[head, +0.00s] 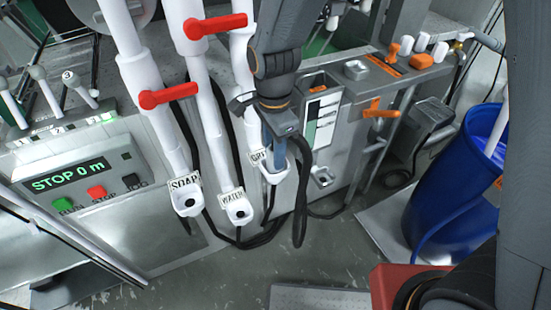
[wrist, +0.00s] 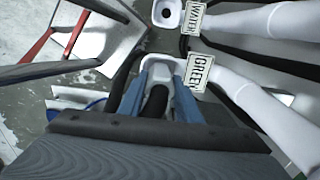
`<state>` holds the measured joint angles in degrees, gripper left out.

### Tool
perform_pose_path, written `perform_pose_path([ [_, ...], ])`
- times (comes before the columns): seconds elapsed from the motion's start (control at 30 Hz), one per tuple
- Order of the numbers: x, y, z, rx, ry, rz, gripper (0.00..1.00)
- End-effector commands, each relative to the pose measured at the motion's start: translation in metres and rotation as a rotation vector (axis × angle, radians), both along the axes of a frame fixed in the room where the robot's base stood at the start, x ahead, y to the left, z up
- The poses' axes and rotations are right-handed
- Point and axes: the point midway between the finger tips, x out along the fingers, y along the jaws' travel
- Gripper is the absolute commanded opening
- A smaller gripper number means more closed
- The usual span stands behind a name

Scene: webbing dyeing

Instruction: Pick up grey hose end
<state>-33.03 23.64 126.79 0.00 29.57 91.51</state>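My gripper (head: 275,150) points down at the white cup-shaped holder (head: 273,172) below the pipe labelled GREY. In the wrist view, my two blue fingers (wrist: 164,78) reach over the rim of this holder (wrist: 158,66), beside the GREY label (wrist: 198,72). A black hose piece, apparently the grey hose end (wrist: 155,102), lies between the fingers. I cannot tell whether both fingers touch it. A dark hose (head: 300,205) hangs from beside my gripper toward the floor. The hose end itself is hidden in the head view.
The SOAP holder (head: 187,203) and WATER holder (head: 237,210) stand close to the left, with white pipes and red valve handles (head: 168,95) above. Dark hoses lie on the floor. A blue barrel (head: 440,200) stands at the right.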

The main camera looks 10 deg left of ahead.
Motion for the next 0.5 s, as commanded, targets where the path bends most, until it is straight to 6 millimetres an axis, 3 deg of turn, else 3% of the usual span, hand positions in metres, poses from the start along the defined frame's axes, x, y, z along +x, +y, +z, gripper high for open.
perform_pose_path([
  [0.1, 0.0001, 0.0001, 0.0003, 0.0, 0.0, 0.0, 0.0],
  [0.5, 0.0012, 0.0006, 0.0098, 0.002, -0.003, 0.0, 0.0],
])
